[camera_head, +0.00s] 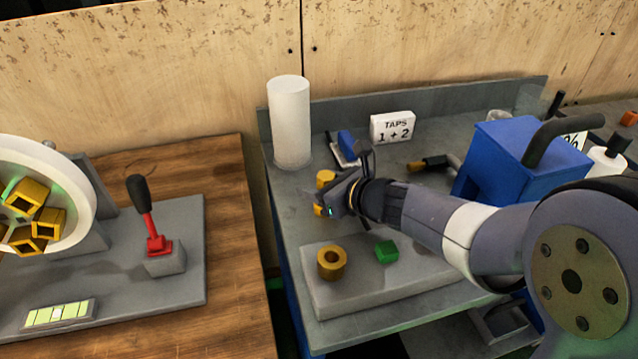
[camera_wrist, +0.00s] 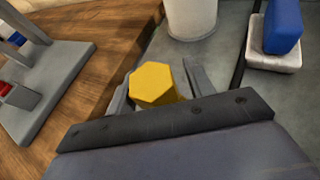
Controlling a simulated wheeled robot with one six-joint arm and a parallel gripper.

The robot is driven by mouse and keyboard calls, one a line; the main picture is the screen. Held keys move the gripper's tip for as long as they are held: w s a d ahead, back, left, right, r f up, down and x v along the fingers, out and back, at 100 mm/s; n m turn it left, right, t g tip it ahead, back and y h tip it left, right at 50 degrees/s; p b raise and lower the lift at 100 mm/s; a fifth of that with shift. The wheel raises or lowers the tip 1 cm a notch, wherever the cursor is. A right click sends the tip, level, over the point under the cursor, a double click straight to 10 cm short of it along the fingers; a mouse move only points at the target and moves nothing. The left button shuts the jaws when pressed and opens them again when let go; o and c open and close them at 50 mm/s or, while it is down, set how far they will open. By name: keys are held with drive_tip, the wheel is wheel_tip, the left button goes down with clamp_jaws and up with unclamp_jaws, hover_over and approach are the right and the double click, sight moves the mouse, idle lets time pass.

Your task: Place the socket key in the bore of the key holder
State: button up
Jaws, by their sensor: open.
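The socket key appears to be the yellow piece with a six-sided top (camera_wrist: 153,84), upright between my two fingers in the wrist view. In the head view its yellow parts (camera_head: 325,178) show above and below a finger. My gripper (camera_head: 328,196) is open around it; I cannot tell whether either finger touches it. The wrist view shows the fingers (camera_wrist: 157,90) on both sides of it. The key holder appears to be the yellow ring with an open bore (camera_head: 331,263), on a grey plate (camera_head: 375,292) nearer the bench's front edge. Its bore looks empty.
A green block (camera_head: 386,251) sits right of the ring. A white cylinder (camera_head: 290,122) and a blue-topped brush-like object (camera_head: 346,147) stand behind my gripper. A blue machine (camera_head: 515,165) is at right. A wooden table (camera_head: 225,250) with a red lever (camera_head: 158,243) is at left.

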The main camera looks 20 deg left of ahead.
drive_tip(key=shift+r+p, duration=0.25)
drive_tip(key=shift+p, duration=0.05)
drive_tip(key=p+v, duration=0.1)
drive_tip(key=v, duration=1.1)
drive_tip(key=shift+f, duration=0.15)
idle(1.4)
